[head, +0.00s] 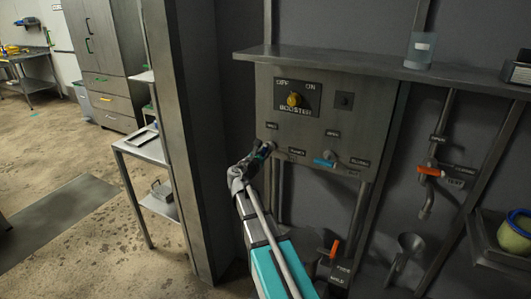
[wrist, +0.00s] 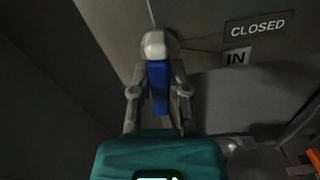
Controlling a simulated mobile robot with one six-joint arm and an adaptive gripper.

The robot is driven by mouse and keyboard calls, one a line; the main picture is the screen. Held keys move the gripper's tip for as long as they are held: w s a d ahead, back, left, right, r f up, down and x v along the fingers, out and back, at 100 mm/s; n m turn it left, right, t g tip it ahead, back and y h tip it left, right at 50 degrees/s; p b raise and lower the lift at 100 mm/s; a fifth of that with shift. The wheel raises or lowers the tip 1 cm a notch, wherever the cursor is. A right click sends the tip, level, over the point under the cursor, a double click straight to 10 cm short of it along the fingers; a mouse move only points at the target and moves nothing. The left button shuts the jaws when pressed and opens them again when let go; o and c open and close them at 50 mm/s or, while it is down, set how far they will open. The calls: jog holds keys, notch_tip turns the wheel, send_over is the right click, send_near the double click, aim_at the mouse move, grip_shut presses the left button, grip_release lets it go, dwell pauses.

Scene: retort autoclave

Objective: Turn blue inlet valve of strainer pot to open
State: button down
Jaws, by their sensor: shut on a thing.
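The blue inlet valve handle (wrist: 158,88) shows in the wrist view, reaching from its pale grey hub (wrist: 156,45) down the picture between my fingers. My gripper (wrist: 159,90) is shut on this handle, one finger on each side. A CLOSED label (wrist: 256,27) and an IN label (wrist: 237,58) are on the panel right of the hub. In the head view my gripper (head: 266,148) is at the lower left of the grey panel (head: 330,110) and largely hides the handle. I cannot make out the strainer pot's body.
A second blue lever (head: 325,161) is right of my gripper on the panel's lower edge. A yellow BOOSTER knob (head: 294,99) sits above. Orange levers (head: 430,171) (head: 334,249) are on pipes to the right and below. A steel post (head: 187,130) stands close to the left.

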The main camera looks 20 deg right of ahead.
jog(key=shift+a+n, duration=0.1)
jog(key=shift+n, duration=1)
jog(key=c, duration=0.6)
grip_release()
jog(key=v, duration=1.2)
